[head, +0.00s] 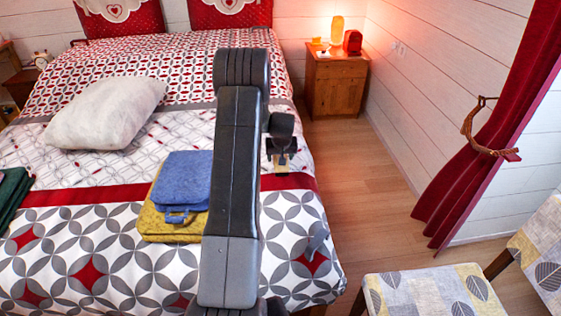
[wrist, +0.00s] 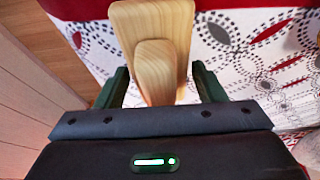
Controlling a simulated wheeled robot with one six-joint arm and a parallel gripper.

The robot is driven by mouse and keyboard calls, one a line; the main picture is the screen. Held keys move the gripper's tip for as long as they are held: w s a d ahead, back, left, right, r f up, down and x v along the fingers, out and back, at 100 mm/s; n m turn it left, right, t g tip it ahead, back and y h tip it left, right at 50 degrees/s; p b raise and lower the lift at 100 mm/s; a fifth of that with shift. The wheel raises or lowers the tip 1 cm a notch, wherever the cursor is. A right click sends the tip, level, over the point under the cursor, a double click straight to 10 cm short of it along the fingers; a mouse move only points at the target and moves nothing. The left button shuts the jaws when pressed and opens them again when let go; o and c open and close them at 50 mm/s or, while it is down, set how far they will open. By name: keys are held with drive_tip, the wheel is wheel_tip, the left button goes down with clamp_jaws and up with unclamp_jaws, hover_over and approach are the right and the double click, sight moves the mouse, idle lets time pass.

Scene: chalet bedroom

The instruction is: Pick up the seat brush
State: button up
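The seat brush, as I take it, is the light wooden piece (wrist: 180,25) with a broad flat back and a narrower rounded grip in front, at the top middle of the wrist view. My gripper (wrist: 160,68) has its two dark green fingers on either side of the grip. Gaps show between the fingers and the grip, so it looks open around it. Contact with the broader part is unclear. In the head view my gripper (head: 279,150) is small, beyond my arm, over the bed's right side. A tan patch there may be the brush; bristles are not visible.
The patterned bed (head: 120,270) holds a pale pillow (head: 105,112), a folded blue cloth (head: 183,180) and a yellow one (head: 165,226). A nightstand (head: 337,84) with a lit lamp (head: 337,30) stands behind right. Floor is clear right of the bed; a chair (head: 430,290) is front right.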

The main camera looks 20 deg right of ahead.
drive_tip(key=c, duration=0.8)
drive_tip(key=shift+r+p, duration=0.5)
drive_tip(key=shift+p, duration=0.1)
wheel_tip(320, 180, up, 10)
drive_tip(key=shift+f, duration=0.2)
